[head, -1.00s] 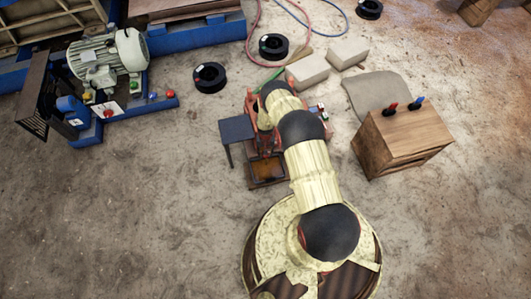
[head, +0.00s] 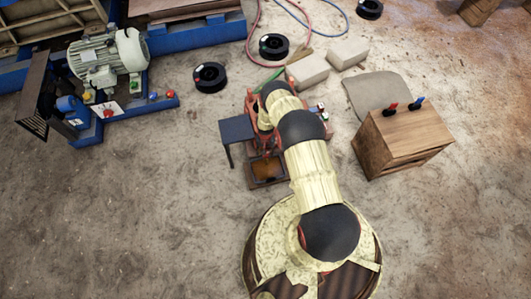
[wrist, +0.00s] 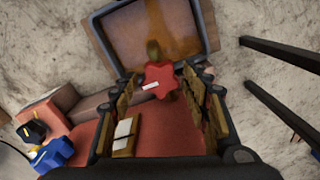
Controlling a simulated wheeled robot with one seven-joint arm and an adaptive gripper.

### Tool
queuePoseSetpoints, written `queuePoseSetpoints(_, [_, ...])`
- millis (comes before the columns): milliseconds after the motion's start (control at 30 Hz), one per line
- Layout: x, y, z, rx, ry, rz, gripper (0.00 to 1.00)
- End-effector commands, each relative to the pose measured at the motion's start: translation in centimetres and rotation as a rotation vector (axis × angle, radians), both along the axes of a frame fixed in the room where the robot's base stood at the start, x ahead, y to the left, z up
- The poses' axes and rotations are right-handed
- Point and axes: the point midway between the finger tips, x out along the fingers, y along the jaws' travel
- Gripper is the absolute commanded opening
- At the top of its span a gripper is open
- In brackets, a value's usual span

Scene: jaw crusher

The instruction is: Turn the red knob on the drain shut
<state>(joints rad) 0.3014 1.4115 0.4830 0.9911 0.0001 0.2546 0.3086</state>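The red star-shaped knob (wrist: 160,78) with a white mark shows in the wrist view. It sits on a brass-coloured stem at the near edge of a dark-rimmed tray (wrist: 97,28) with a brown, rusty bottom. My gripper (wrist: 157,76) is open, its two fingers on either side of the knob near their tips. A narrow gap shows at the left finger; I cannot tell whether the right finger touches the knob.
A dark side table (head: 238,130) stands left of the red machine; its legs (wrist: 280,55) seem to show at the wrist view's right. A wooden box (head: 400,140) with red and blue-handled tools stands to the right.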

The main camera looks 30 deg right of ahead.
Motion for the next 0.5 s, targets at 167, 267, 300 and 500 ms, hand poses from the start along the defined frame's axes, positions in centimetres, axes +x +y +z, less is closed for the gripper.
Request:
queuePoseSetpoints(167, [-0.05, 0.02, -0.01, 0.001, 0.001, 0.000, 0.56])
queuePoseSetpoints(267, [-0.06, 0.02, -0.01, 0.001, 0.001, 0.000, 0.56])
queuePoseSetpoints(300, [-0.06, 0.02, -0.01, 0.001, 0.001, 0.001, 0.56])
queuePoseSetpoints(500, [0.02, 0.00, 0.44, 0.000, 0.000, 0.001, 0.56])
